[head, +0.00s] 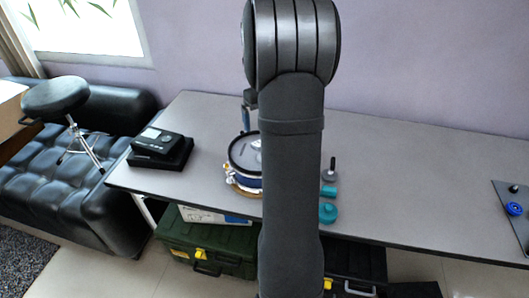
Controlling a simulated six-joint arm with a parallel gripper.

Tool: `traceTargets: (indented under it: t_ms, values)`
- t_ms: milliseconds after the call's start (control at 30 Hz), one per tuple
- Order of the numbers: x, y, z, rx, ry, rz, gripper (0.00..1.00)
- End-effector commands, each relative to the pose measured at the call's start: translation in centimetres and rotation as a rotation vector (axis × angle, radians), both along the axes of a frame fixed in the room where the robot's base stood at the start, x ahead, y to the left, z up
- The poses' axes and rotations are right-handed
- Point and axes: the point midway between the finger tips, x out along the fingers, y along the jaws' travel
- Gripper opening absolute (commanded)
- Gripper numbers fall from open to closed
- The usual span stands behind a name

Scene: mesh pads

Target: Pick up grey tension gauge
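I cannot pick out the grey tension gauge for certain. A small dark grey piece with a round base and an upright stem (330,170) stands on the table just right of my arm; it is too small to identify. My arm rises through the middle of the view. My gripper's fingers cannot be made out, and the arm hides part of the table behind it.
The grey table (420,180) is mostly clear to the right. A teal block (329,192) and a teal round piece (328,213) lie near its front edge. A black device (162,146) sits at the left, and a dark board with a blue knob (514,209) at the far right.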

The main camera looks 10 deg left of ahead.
Motion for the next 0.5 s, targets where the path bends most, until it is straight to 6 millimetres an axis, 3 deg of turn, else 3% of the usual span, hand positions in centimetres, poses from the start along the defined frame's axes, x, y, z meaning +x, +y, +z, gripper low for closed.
traceTargets:
  t_ms: [100,300,500]
  values:
    - [-0.1,0.0,-2.8,-0.002,0.005,-0.001,0.98]
    - [-0.1,0.0,-6.6,-0.001,0.004,-0.002,0.98]
    - [0.0,0.0,-8.1,0.000,0.000,-0.003,0.98]
